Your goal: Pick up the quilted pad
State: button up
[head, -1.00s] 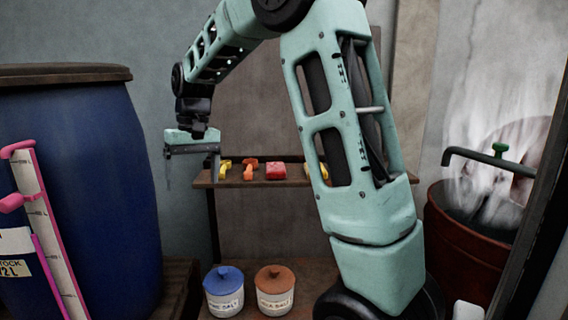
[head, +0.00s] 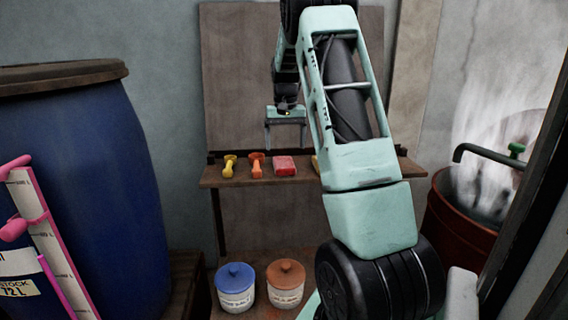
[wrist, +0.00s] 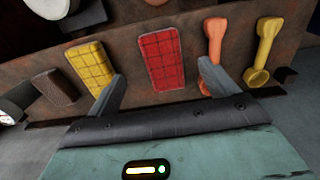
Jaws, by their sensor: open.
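Two pads with a quilted grid lie on a brown wooden shelf (head: 235,179). The red pad (head: 284,166) is in the middle of the row; it also shows in the wrist view (wrist: 162,62). The yellow pad (wrist: 91,68) lies to its left in the wrist view; in the head view my arm hides most of it. My gripper (head: 286,146) is open and empty, above and roughly in line with the red pad. In the wrist view its fingers (wrist: 160,72) stand apart, with the red pad showing between and beyond them.
An orange scoop (head: 257,165) and a yellow scoop (head: 229,167) lie beside the red pad. A dark brown block (wrist: 54,88) lies past the yellow pad. Blue-lidded (head: 235,287) and brown-lidded (head: 286,283) jars stand below. A blue barrel (head: 95,190) stands left, a steaming red vat (head: 458,222) right.

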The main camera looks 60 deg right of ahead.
aim_at(285, 165)
jog(key=shift+w+a+f+p, duration=0.1)
jog(key=shift+f+p, duration=1.4)
jog(key=shift+f, duration=2.25)
jog(key=c, duration=1.1)
